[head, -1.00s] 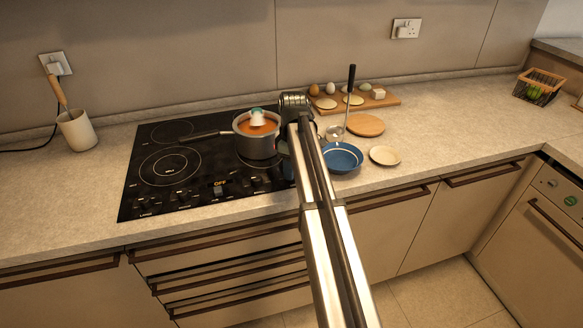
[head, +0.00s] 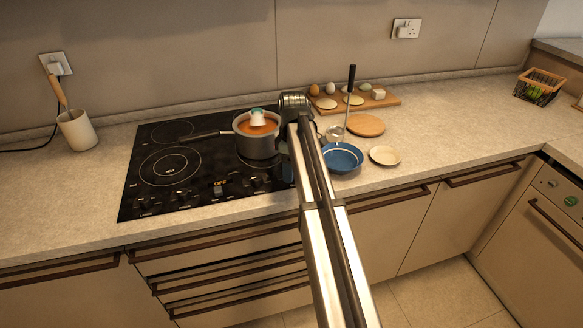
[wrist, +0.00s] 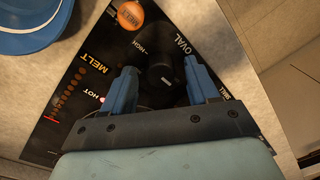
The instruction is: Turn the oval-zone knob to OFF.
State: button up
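In the wrist view a round black knob (wrist: 160,76) sits on the black cooktop beside the printed word OVAL (wrist: 182,42). My gripper (wrist: 161,75) has two blue fingers, one on each side of this knob. The fingers stand apart with gaps to the knob, so it looks open around it. The knob's pointer direction is too dark to read. In the head view the cooktop (head: 131,200) has several knobs along its front edge; my arm crosses its right end, and my fingers cannot be made out there.
A saucepan (head: 258,147) of orange food stands on the cooktop, its handle pointing left. A blue bowl (head: 343,158) stands right of my arm and also shows in the wrist view (wrist: 40,22).

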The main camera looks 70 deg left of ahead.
notch_tip(320, 180, up, 14)
jog(key=shift+w+a, duration=0.2)
jog(key=shift+a, duration=0.1)
dwell(0.5)
jog(key=shift+f, duration=0.1)
dwell(0.4)
